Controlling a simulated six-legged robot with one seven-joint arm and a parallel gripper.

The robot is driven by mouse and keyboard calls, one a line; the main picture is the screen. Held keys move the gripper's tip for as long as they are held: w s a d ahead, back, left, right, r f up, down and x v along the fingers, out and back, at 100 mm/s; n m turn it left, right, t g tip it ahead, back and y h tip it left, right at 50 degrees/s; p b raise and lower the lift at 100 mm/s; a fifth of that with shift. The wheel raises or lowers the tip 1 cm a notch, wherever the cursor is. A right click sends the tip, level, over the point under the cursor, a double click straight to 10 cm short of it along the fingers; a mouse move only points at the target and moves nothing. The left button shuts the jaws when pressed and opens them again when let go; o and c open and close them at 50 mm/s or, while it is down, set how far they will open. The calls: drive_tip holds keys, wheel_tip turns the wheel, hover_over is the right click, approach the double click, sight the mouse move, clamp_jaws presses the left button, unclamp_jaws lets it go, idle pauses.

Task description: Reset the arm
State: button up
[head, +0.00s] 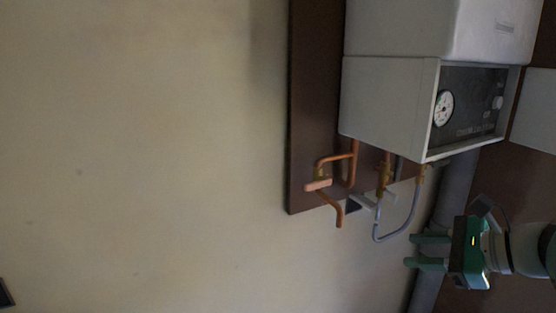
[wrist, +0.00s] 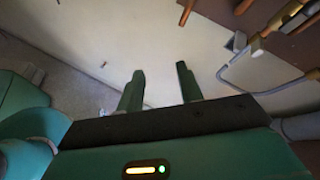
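My gripper (head: 411,250) is green and shows at the lower right of the head view, with its two fingers pointing left and a gap between them. In the wrist view my gripper (wrist: 160,68) has its fingers spread apart with nothing between them. In the head view it is below the white boiler (head: 385,95) and its pipes, and I see no contact with them. Part of my arm runs off the right edge.
Copper pipes (head: 353,165) and a grey bent hose (head: 405,226) hang under the boiler, close to my gripper in the picture. A brown panel (head: 315,100) is behind the boiler. The pale wall (head: 140,150) at left is mostly bare.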

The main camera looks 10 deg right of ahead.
drive_tip(key=s+a+f+n+g+h, duration=0.2)
drive_tip(key=s+a+f+n+h, duration=0.2)
drive_tip(key=n, duration=0.7)
drive_tip(key=s+a+f+n+g+h, duration=0.2)
drive_tip(key=a+f+n, duration=0.5)
drive_tip(key=a+n, duration=0.5)
drive_tip(key=shift+s+a+f+h, duration=0.35)
drive_tip(key=shift+s+a+h, duration=0.05)
drive_tip(key=shift+s+h, duration=0.55)
